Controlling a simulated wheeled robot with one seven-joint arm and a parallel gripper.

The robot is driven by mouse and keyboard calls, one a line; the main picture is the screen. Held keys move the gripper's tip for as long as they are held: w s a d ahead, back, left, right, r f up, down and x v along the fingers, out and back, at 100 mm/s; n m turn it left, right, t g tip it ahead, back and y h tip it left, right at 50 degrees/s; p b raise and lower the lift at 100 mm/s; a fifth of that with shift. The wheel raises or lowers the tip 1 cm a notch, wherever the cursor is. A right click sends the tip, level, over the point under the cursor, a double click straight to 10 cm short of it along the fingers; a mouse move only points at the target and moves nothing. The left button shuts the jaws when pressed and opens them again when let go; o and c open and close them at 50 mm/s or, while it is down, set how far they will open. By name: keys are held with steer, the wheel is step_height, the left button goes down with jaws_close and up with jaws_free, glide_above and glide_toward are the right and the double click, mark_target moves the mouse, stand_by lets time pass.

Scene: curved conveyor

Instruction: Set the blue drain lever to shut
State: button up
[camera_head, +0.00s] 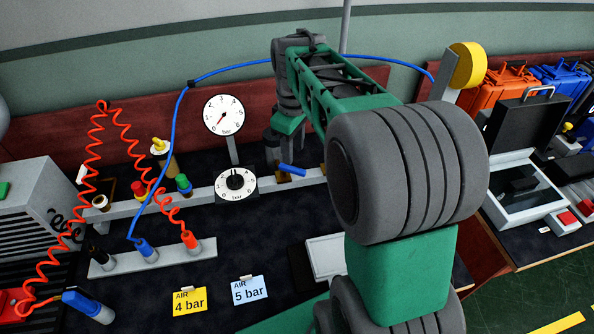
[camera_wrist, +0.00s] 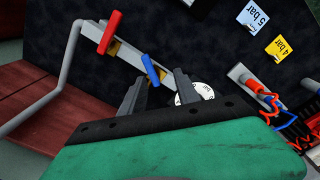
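The blue drain lever (camera_head: 292,170) sits on a brass valve on the grey rail, lying at a slant. In the wrist view the blue lever (camera_wrist: 151,69) lies just ahead of my gripper (camera_wrist: 158,84), in line with the gap between its fingers. The fingers are apart with nothing held between them. In the head view my gripper (camera_head: 273,150) hangs just left of and above the lever. I cannot tell whether a finger touches the lever.
A red lever (camera_wrist: 110,32) stands on the same rail; my arm hides it in the head view. A pressure gauge (camera_head: 223,115) and a numbered dial (camera_head: 236,184) are left of the blue lever. Coiled red hoses (camera_head: 98,138) and a blue hose (camera_head: 182,115) run further left.

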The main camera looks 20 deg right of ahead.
mark_target(298, 169)
steer(key=shift+w+d+f+n+g, duration=0.3)
steer(key=shift+w+d+f+n, duration=0.4)
steer(key=shift+w+d+f, duration=0.4)
steer(key=shift+d+f, duration=0.1)
steer(key=shift+f, duration=0.15)
step_height(298, 169, down, 7)
steer(key=shift+f, duration=0.1)
steer(key=shift+c, duration=0.4)
jaws_close()
